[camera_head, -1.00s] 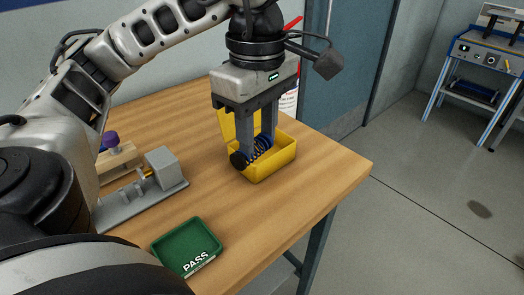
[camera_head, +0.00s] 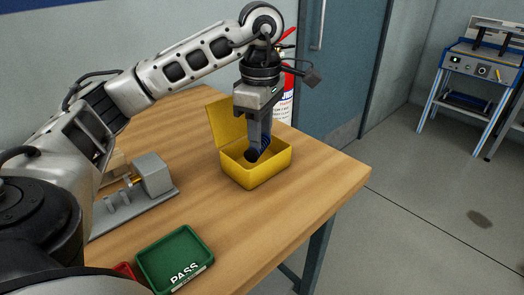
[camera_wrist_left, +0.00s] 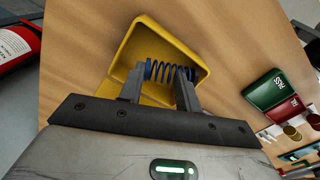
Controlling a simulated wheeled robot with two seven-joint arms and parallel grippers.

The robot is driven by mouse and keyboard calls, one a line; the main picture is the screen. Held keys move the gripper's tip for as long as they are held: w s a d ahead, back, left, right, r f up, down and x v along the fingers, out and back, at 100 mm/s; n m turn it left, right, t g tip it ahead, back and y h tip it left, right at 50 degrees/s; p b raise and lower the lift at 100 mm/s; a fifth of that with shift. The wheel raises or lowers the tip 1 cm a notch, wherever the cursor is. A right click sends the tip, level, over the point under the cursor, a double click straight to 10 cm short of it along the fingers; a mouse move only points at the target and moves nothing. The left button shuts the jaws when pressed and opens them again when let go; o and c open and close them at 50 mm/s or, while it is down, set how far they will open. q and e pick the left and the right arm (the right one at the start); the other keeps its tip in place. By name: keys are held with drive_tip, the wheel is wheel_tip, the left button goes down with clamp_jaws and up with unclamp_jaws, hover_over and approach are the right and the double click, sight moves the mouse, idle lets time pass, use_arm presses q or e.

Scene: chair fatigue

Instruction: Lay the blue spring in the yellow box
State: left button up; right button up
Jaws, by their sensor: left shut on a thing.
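The blue spring (camera_wrist_left: 160,70) is a coil lying crosswise between the two fingertips of my left gripper (camera_wrist_left: 162,80). In the head view the left gripper (camera_head: 259,148) points down over the open yellow box (camera_head: 256,182), with its fingertips at about rim level. I cannot tell whether the spring touches the box floor. My right gripper is not in view.
A green PASS tray (camera_head: 172,258) lies near the front of the wooden table (camera_head: 235,235), with a red tray (camera_head: 124,270) partly seen beside it. A grey fixture (camera_head: 150,178) stands left of the box. A red fire extinguisher (camera_head: 286,100) is behind the table.

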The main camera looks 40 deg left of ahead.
use_arm(q)
drive_tip(key=shift+w+f, duration=0.2)
drive_tip(key=shift+f, duration=0.15)
drive_tip(key=f, duration=0.3)
drive_tip(key=shift+w+a+f, duration=0.15)
drive_tip(key=shift+a+f, duration=0.05)
drive_tip(key=shift+f, duration=0.05)
drive_tip(key=shift+f+b, duration=0.2)
drive_tip(key=shift+b, duration=0.1)
drive_tip(key=o, duration=0.7)
